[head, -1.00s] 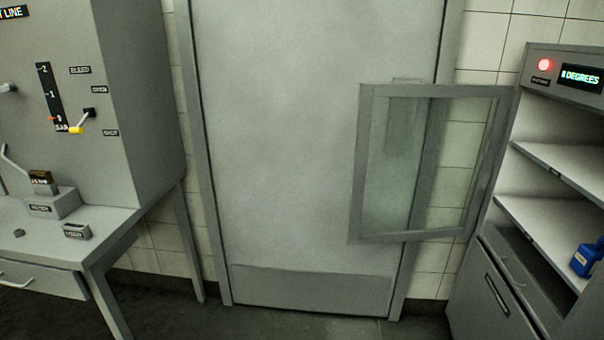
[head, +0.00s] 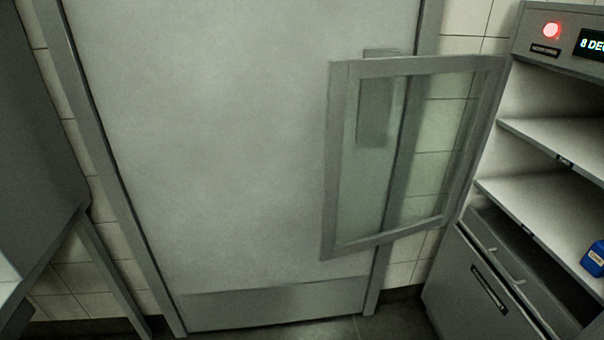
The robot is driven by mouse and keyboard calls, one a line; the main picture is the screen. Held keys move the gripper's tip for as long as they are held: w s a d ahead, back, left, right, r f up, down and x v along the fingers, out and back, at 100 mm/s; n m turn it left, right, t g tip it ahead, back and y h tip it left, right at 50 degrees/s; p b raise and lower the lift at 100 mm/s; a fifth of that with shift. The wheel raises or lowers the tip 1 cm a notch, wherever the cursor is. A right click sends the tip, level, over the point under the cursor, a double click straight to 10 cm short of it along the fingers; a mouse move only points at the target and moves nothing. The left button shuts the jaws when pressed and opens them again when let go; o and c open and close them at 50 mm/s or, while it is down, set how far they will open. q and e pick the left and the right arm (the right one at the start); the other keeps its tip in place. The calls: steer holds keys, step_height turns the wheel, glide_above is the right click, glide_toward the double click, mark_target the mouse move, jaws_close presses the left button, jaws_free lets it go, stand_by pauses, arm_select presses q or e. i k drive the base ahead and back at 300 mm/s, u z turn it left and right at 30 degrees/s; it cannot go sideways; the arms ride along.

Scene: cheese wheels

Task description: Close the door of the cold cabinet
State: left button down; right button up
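The cold cabinet (head: 575,207) stands at the right edge of the head view, partly cut off by the frame. Its glass door (head: 332,160) has a grey frame and stands wide open, swung out to the left from the cabinet's left side. Through the glass I see part of the grey room door and white wall tiles. Inside the cabinet are pale shelves (head: 535,198) and a blue container (head: 594,257) at the right edge. Neither of my grippers is in view.
A large grey room door (head: 220,150) is shut behind the glass door. A grey machine or bench (head: 35,150) fills the left edge. A red lamp (head: 551,30) glows on the cabinet top beside a display (head: 592,44). Dark floor (head: 335,328) shows at the bottom.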

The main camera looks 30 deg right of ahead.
mark_target(338, 70)
steer(key=z, duration=0.55)
steer(key=i, duration=0.8)
steer(key=z, duration=0.9)
steer(key=i, duration=0.25)
steer(key=z, duration=0.25)
